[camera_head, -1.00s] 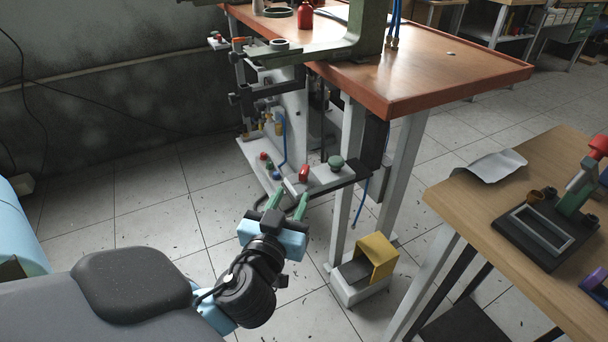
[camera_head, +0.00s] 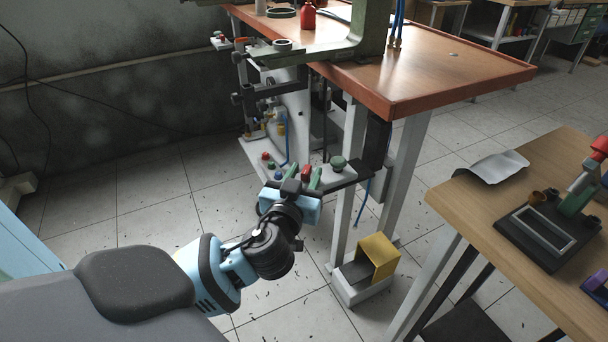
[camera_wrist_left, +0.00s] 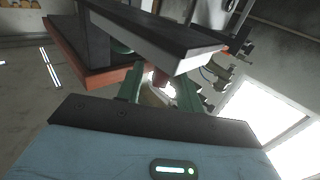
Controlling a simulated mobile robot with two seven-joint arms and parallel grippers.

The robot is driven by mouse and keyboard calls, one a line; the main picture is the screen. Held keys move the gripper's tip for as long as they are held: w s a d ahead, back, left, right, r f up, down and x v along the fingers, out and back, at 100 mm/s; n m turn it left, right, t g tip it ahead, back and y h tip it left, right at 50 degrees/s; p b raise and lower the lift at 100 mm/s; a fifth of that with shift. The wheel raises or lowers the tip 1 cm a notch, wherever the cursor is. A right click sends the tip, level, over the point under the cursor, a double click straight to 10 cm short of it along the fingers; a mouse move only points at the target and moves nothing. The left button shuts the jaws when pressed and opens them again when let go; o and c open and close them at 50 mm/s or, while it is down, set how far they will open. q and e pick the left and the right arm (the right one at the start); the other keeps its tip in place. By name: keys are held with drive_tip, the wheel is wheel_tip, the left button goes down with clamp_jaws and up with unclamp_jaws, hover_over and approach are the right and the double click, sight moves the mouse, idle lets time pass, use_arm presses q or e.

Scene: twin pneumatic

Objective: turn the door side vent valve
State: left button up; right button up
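Which of these is the door side vent valve is not marked. My left gripper (camera_head: 302,176) is at the panel's front edge, with its green fingers apart on either side of the red-topped valve. In the left wrist view a red part (camera_wrist_left: 160,77) shows between the spread fingers; contact cannot be told. My right gripper is out of view.
The orange-edged workbench (camera_head: 440,88) with its legs stands over the panel. A yellow foot pedal guard (camera_head: 379,254) sits on the floor. A wooden table (camera_head: 470,215) with a small black press fixture (camera_head: 540,235) is at the right. Open tiled floor lies at the left.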

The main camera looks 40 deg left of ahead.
use_arm(q)
clamp_jaws()
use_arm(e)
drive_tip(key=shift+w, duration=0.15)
